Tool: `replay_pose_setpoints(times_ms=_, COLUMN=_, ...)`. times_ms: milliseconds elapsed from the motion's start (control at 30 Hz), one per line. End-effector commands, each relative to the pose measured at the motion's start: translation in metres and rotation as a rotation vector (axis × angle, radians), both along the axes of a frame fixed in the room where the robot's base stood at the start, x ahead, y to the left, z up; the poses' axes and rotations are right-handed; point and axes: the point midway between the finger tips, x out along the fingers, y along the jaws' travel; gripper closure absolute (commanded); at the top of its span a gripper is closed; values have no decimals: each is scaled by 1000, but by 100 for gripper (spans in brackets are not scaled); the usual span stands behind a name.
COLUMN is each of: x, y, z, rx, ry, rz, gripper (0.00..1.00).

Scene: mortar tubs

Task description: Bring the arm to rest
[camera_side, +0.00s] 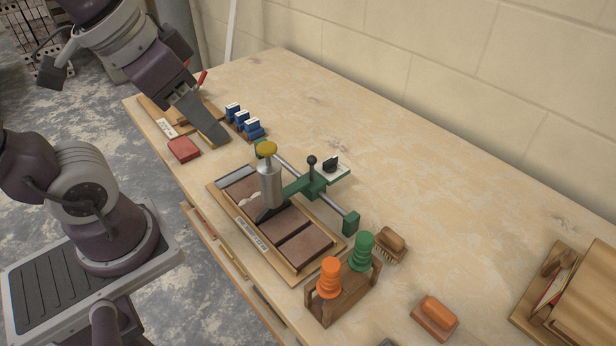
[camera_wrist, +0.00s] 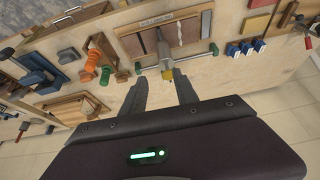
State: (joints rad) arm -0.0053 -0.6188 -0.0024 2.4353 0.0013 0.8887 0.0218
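My gripper (camera_side: 215,133) hangs over the far left part of the workbench (camera_side: 440,150), in front of a row of blue-and-white blocks (camera_side: 243,121). In the side view its fingers overlap, so the gap is hidden there. In the wrist view my gripper (camera_wrist: 162,90) has its two dark fingers spread apart, with nothing held between them. Beyond the fingertips, the wrist view shows the silver cylinder with a yellow cap (camera_wrist: 167,72), standing at the wooden tray of brown slabs (camera_side: 305,244).
A green clamp-like fixture (camera_side: 315,187) crosses the tray. A rack with an orange handle (camera_side: 329,278) and a green handle (camera_side: 362,250) stands in front. A red block (camera_side: 183,149) lies near my gripper. Brushes and a wooden box (camera_side: 585,300) are right. The bench's back right is clear.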

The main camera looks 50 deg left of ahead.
Motion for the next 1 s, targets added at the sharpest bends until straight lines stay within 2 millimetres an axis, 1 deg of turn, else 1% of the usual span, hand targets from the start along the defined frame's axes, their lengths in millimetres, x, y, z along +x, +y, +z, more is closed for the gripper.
replay_pose_setpoints(times_ms=33, x=-11, y=0, z=-1, rx=-6, ry=-28, rz=6, gripper=64)
replay_pose_setpoints(times_ms=67, x=-16, y=-1, z=-2, rx=-8, ry=-38, rz=10, gripper=64)
replay_pose_setpoints(times_ms=167, x=-24, y=-1, z=-3, rx=-13, ry=-54, rz=16, gripper=64)
replay_pose_setpoints(times_ms=1000, x=-23, y=-1, z=-3, rx=-12, ry=-55, rz=16, gripper=64)
